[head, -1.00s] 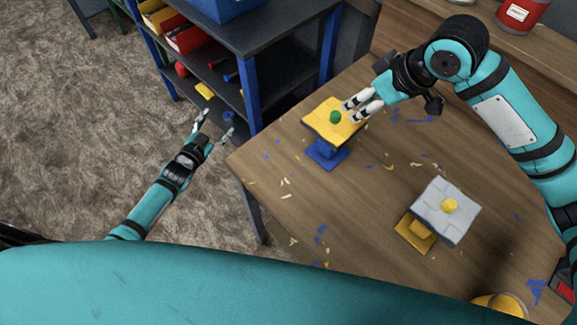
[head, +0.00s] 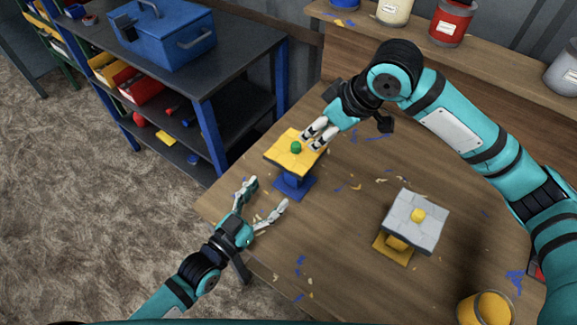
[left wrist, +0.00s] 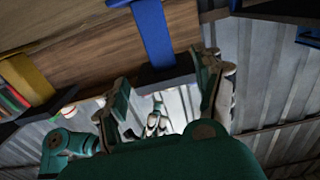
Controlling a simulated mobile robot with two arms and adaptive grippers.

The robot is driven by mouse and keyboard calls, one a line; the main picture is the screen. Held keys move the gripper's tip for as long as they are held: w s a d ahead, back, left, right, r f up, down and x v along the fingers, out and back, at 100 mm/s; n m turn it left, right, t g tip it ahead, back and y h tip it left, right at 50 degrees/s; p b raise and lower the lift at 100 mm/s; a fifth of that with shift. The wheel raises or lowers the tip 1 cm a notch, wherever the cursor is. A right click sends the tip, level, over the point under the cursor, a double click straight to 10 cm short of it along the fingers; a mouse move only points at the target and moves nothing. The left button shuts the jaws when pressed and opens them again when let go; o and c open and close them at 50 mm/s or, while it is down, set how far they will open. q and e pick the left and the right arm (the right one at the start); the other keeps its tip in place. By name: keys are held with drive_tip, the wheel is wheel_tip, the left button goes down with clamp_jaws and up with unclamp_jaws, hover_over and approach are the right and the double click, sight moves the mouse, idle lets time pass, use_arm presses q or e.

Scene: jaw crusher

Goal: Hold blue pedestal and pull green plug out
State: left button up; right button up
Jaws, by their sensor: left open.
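The blue pedestal (head: 293,183) stands on the wooden table and carries a yellow tiled block (head: 283,153). The green plug (head: 296,147) sits in the top of this block. My left gripper (head: 267,193) is open, with its fingers spread, in front of and left of the pedestal, not touching it. My right gripper (head: 312,138) is over the block's right edge, just right of the plug. Its fingers look slightly apart with nothing between them. The left wrist view shows my left fingers (left wrist: 165,100) apart and a blue post (left wrist: 153,32) that I cannot identify.
A yellow pedestal (head: 394,250) with a grey block (head: 415,222) and yellow plug stands to the right on the table (head: 330,235). A yellow can (head: 486,308) is at the front right. A dark shelf (head: 240,60) with a blue toolbox (head: 160,35) stands at the left.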

sight(302, 156)
use_arm(q)
drive_tip(key=x, duration=1.5)
clamp_jaws()
